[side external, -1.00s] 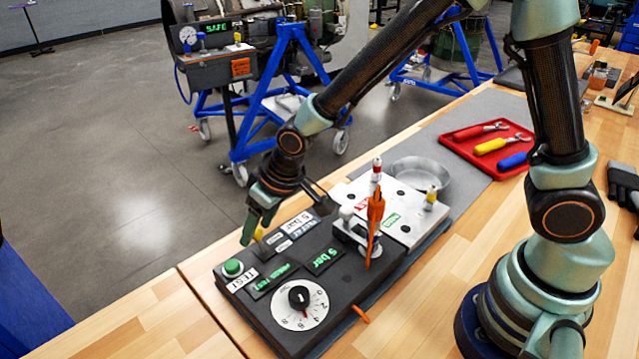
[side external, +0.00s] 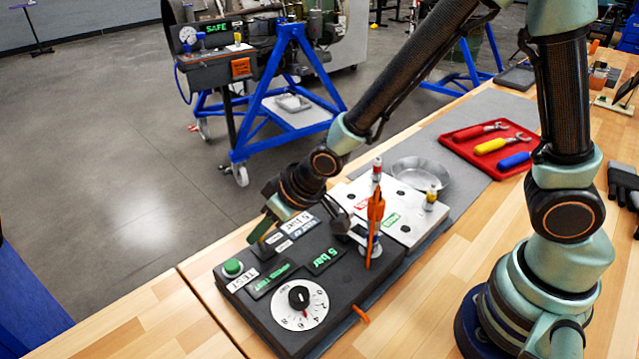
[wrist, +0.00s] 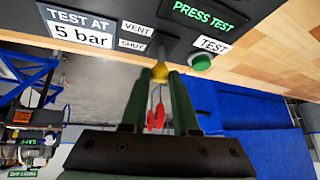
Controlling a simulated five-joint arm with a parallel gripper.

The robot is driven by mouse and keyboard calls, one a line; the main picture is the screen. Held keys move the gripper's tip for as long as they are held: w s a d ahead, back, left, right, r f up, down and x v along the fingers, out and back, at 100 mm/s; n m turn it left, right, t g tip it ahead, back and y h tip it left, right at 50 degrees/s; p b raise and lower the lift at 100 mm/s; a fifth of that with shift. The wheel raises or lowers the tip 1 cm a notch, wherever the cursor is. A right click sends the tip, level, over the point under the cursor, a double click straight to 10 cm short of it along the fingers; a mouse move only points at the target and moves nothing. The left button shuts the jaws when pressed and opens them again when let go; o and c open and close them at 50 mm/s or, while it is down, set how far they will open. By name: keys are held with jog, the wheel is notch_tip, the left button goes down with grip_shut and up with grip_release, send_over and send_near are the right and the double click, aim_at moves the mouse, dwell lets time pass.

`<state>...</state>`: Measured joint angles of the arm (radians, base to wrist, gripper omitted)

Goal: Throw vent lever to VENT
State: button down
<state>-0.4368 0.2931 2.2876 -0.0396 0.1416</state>
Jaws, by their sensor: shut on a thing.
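The vent lever's yellow knob (wrist: 160,72) sits between the fingertips of my gripper (wrist: 163,78) in the wrist view, at the edge of the black test panel (wrist: 178,45). My gripper is shut on it. The VENT label (wrist: 137,28) and the SHUT label (wrist: 131,44) are beside the lever; which one it points to is not clear. In the side view my gripper (side external: 262,230) reaches down at the panel's far edge and hides the knob.
A green TEST button (side external: 233,267) and a round dial (side external: 300,303) are on the panel near my gripper. An orange clamp-like part (side external: 375,225) stands upright by the white plate (side external: 405,222). A red tool tray (side external: 487,142) lies farther right.

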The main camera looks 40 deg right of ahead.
jog(key=shift+s+f+n+t+y, duration=0.1)
jog(key=shift+s+n+t+y, duration=0.2)
jog(key=shift+s+t+y, duration=0.35)
jog(key=shift+a, duration=0.1)
jog(key=c, duration=0.7)
grip_release()
jog(key=shift+s+r, duration=0.1)
jog(key=shift+r, duration=0.2)
jog(key=v, duration=0.4)
jog(key=shift+s+r, duration=0.15)
jog(key=shift+r, duration=0.05)
jog(key=shift+s+r, duration=0.1)
jog(key=shift+r, duration=3.3)
